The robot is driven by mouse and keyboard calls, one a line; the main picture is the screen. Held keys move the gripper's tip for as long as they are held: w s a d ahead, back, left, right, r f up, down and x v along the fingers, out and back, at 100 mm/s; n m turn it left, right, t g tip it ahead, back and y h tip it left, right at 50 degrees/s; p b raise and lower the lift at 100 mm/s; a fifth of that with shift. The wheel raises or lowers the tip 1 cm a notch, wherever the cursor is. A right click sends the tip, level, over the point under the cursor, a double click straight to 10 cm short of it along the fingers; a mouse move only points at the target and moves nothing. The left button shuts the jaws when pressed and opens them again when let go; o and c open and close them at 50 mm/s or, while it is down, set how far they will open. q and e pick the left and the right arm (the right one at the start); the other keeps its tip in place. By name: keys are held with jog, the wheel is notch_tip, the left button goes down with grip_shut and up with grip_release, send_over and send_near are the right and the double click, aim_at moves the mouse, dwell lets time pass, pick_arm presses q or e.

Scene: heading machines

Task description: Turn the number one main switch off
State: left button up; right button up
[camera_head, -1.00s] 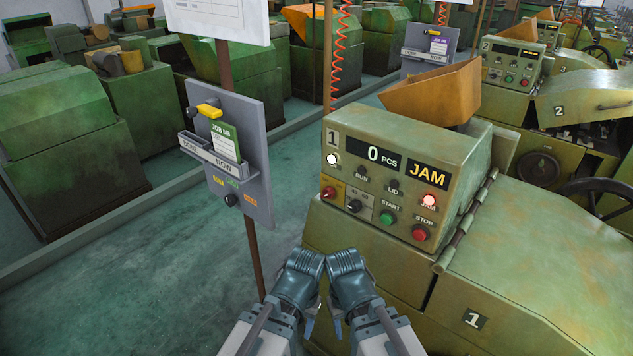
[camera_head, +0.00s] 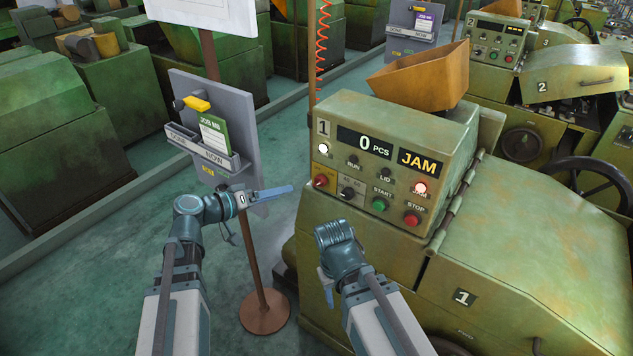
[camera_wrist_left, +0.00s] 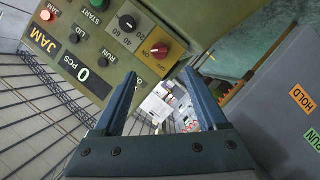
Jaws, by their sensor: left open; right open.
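The number one machine's main switch (camera_head: 320,181) is a red knob on a yellow plate, at the left end of the panel's lower row. It also shows in the left wrist view (camera_wrist_left: 160,50), beyond the fingertips; its exact setting is hard to read. The white lamp (camera_head: 323,148) above it is lit. My left gripper (camera_head: 288,190) points right towards the panel, open and empty, a short gap left of the switch. Its spread fingers show in the left wrist view (camera_wrist_left: 160,82). My right gripper (camera_head: 328,288) is open, low in front of the machine, its fingers partly hidden.
A black dial (camera_head: 347,193), green START button (camera_head: 379,204) and red STOP button (camera_head: 412,219) sit right of the switch. The display (camera_head: 420,162) reads JAM. A grey job board (camera_head: 195,92) on a post stands close behind my left arm.

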aim_at(316, 184)
pick_arm(q)
jog(key=b+x, duration=0.3)
jog(key=x, duration=0.9)
jog(key=shift+w+d+f+b, duration=0.1)
jog(key=shift+w+d+b, duration=0.05)
jog(key=shift+d+b, duration=0.15)
jog(key=shift+w+d+f, duration=0.1)
jog(key=shift+w+d, duration=0.25)
jog(key=shift+d, duration=0.1)
grip_shut()
